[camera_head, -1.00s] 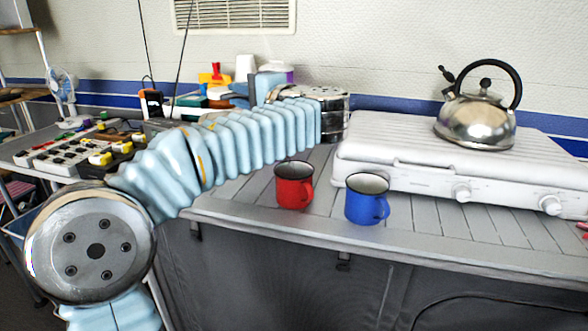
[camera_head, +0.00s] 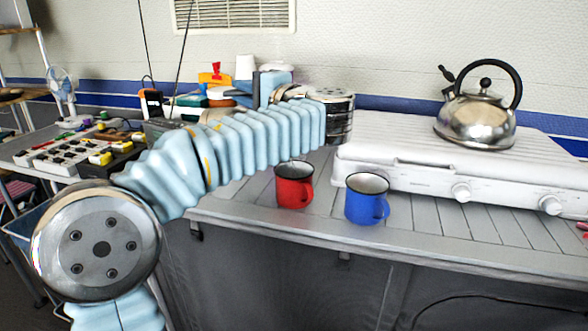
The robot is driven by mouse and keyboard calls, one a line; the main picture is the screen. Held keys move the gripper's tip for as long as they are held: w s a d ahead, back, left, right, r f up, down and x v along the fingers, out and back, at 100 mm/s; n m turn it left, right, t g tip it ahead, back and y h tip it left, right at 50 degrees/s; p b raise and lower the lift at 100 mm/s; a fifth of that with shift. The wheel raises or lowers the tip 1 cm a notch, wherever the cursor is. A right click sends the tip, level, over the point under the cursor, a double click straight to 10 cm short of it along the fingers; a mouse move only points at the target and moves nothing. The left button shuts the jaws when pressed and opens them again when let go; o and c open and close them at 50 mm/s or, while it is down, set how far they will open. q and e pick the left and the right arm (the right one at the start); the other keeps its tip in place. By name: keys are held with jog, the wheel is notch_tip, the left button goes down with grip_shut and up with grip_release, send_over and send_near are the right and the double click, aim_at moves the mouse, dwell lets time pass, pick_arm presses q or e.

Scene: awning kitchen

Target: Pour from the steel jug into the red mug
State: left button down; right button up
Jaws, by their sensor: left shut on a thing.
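The red mug (camera_head: 294,186) stands upright on the grey slatted counter, just below my left forearm. My left arm crosses from the lower left and bends back at its metal wrist joint. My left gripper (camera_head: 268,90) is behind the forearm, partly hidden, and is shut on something. What it holds is largely hidden by the arm; I take it to be the steel jug, but cannot see it clearly. The gripper is behind and above the red mug, to its left. My right gripper is not in view.
A blue mug (camera_head: 367,199) stands close to the right of the red one. A white stove (camera_head: 430,172) carries a steel kettle (camera_head: 478,115) at the right. Several bottles and boxes crowd the back left.

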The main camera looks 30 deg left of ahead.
aim_at(212, 113)
pick_arm(q)
jog(key=shift+r, duration=0.1)
jog(key=shift+s+a, duration=0.1)
jog(key=shift+a, duration=0.1)
jog(key=s+a+f+n+h+b, duration=0.2)
jog(key=a+f, duration=0.1)
jog(key=s+a+f+n+h+b, duration=0.1)
jog(key=a+f+b, duration=0.1)
jog(key=shift+s+a+f, duration=0.1)
jog(key=shift+s+a, duration=0.05)
jog(key=shift+h, duration=0.3)
jog(key=shift+s+a+n+h+p, duration=0.2)
jog(key=shift+a+n+h+p, duration=0.1)
jog(key=shift+a+n, duration=0.1)
jog(key=shift+a+h, duration=0.1)
jog(key=shift+h, duration=0.2)
jog(key=shift+s, duration=0.1)
dwell(0.6)
